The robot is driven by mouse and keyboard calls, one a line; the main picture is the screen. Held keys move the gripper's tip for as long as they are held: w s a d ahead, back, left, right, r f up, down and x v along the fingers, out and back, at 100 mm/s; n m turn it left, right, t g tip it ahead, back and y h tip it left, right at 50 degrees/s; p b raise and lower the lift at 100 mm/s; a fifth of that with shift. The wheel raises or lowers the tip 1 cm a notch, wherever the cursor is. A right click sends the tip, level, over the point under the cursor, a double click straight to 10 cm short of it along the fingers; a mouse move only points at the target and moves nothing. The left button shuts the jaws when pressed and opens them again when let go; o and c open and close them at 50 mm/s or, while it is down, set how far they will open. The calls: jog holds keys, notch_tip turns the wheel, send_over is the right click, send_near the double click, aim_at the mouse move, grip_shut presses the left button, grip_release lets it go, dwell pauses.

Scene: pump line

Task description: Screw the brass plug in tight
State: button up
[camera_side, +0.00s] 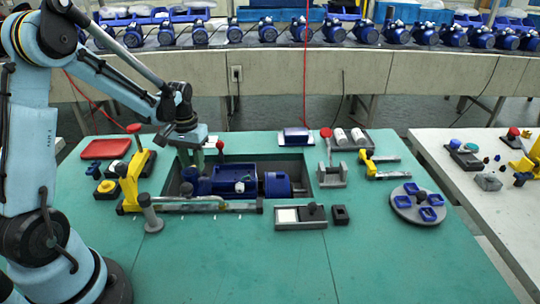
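My gripper (192,158) points down at the left end of the blue pump (235,175), close above its dark blue pump head. The view is too small to tell how far apart the fingers are or whether they hold anything. I cannot make out the brass plug; it may be hidden by the gripper or too small to see. The pump lies in a dark recess in the green bench top (380,250), with its round motor end (277,185) to the right.
A yellow clamp (130,185) and a long rail stand close to the left and front of the recess. A grey bracket (332,175), a grey box (299,217) and a round tray of blue parts (419,204) sit to the right. The front of the bench is clear.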

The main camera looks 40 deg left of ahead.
jog(key=shift+r, duration=2.2)
notch_tip(320, 180, up, 2)
jog(key=n, duration=0.6)
jog(key=shift+r+n, duration=0.15)
jog(key=shift+n, duration=0.25)
jog(key=shift+f, duration=3.45)
jog(key=shift+c, duration=0.3)
grip_shut()
